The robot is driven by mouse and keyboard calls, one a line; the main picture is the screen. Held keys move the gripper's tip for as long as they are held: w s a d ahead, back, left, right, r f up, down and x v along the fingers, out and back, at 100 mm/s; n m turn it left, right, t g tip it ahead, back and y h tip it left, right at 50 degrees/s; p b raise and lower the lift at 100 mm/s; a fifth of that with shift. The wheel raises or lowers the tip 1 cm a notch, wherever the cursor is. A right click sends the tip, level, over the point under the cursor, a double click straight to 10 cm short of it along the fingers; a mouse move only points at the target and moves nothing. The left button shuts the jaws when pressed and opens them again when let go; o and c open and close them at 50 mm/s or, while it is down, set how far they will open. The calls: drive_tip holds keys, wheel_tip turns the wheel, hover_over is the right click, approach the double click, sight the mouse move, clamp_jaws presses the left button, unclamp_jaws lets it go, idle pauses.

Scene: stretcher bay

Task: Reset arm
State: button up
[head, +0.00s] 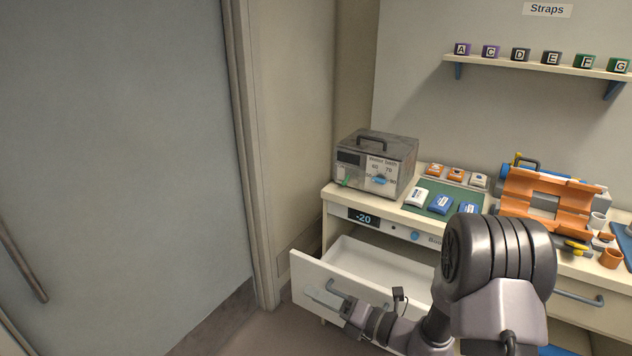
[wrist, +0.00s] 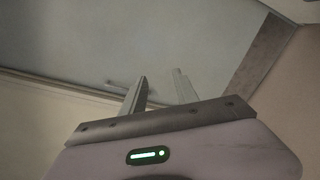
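My gripper (head: 322,298) is at the lower middle of the head view, in front of the pulled-out white drawer (head: 308,277). In the wrist view its two fingers (wrist: 160,84) stand apart with nothing between them, so it is open and empty. The drawer's blue-grey handle (head: 338,288) shows just behind the fingers; I cannot tell from the head view whether they touch it. My arm reaches in from the lower right and hides part of the drawer and counter front.
The counter holds a grey metal box (head: 376,160), a green mat (head: 437,207) with small packs, and an orange holder (head: 545,203). Lettered strap rolls sit on a wall shelf (head: 540,67). A large grey door (head: 120,150) stands at left. The floor before it looks clear.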

drive_tip(key=s+a+r+n+g+h, duration=0.2)
drive_tip(key=s+r+n+g, duration=0.35)
drive_tip(key=s+n, duration=0.45)
drive_tip(key=s+a+r+n+g+h, duration=0.2)
drive_tip(key=s+r+n+g, duration=0.3)
drive_tip(key=s+n, duration=0.5)
drive_tip(key=s+d+r+n+t+h, duration=0.4)
drive_tip(key=s+d+n+t+h, duration=0.2)
drive_tip(key=d+n, duration=0.6)
drive_tip(key=shift+s+n+h, duration=0.3)
drive_tip(key=shift+s+h, duration=0.45)
drive_tip(key=shift+h, duration=0.35)
